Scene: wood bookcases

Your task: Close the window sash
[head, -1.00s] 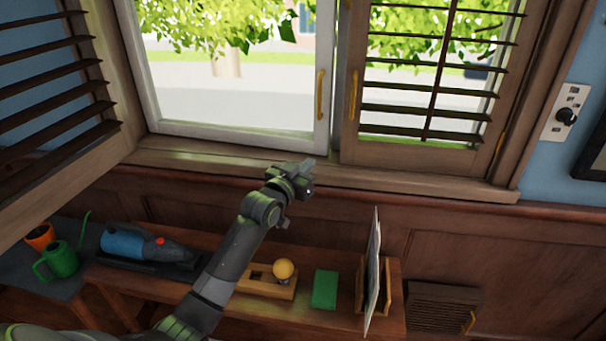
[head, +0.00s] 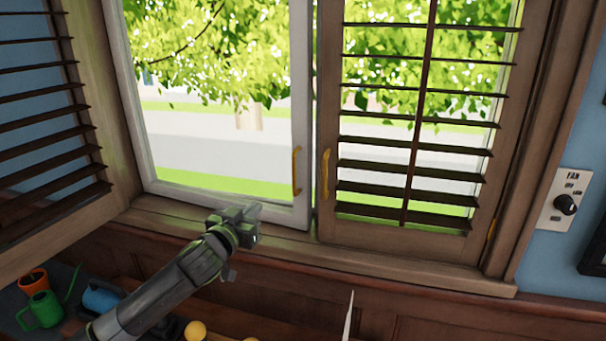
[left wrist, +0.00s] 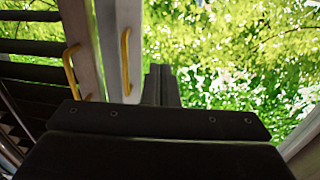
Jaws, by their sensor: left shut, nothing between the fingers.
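The white-framed window sash (head: 303,110) fills the left part of the window in the head view, with a yellow handle (head: 297,170) on its right stile. Trees and a road show through its glass. The left wrist view also shows the sash stile and its yellow handle (left wrist: 126,62). My left gripper (head: 250,212) is shut and empty, near the sash's bottom rail, left of and below the handle. In the left wrist view its fingers (left wrist: 161,86) show in front of the glass; contact cannot be told. My right gripper is not in view.
A louvred wooden shutter (head: 395,238) with its own yellow handle (head: 325,174) covers the right side. Another shutter (head: 85,110) stands swung open at left. Below the sill (head: 400,268) are a green watering can (head: 42,310) and an orange pot (head: 32,280). A fan switch (head: 563,203) is at right.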

